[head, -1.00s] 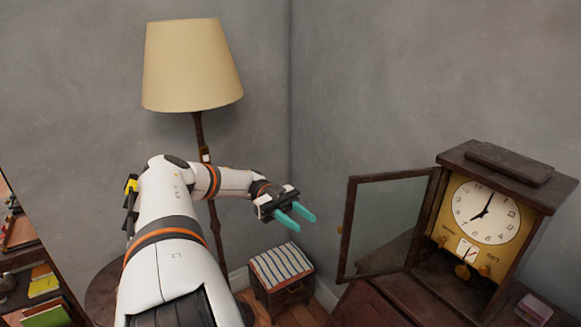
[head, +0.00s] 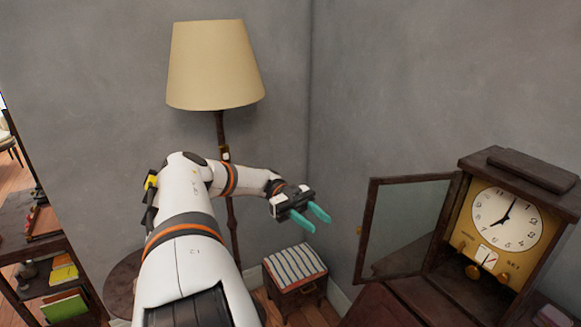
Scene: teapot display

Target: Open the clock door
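The clock (head: 508,225) stands at the right on a dark wooden cabinet, its white dial and brass front uncovered. Its glazed clock door (head: 366,232) is swung wide open to the left, hinged on the left side of the case. My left gripper (head: 312,219) is open and empty, with two teal fingers apart. It is left of the door in the picture and does not appear to touch it. My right gripper is not in view.
A floor lamp (head: 213,66) with a cream shade stands behind my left arm. A striped stool (head: 294,268) is in the corner below my gripper. A shelf with books (head: 64,306) is at the lower left. Grey walls meet behind.

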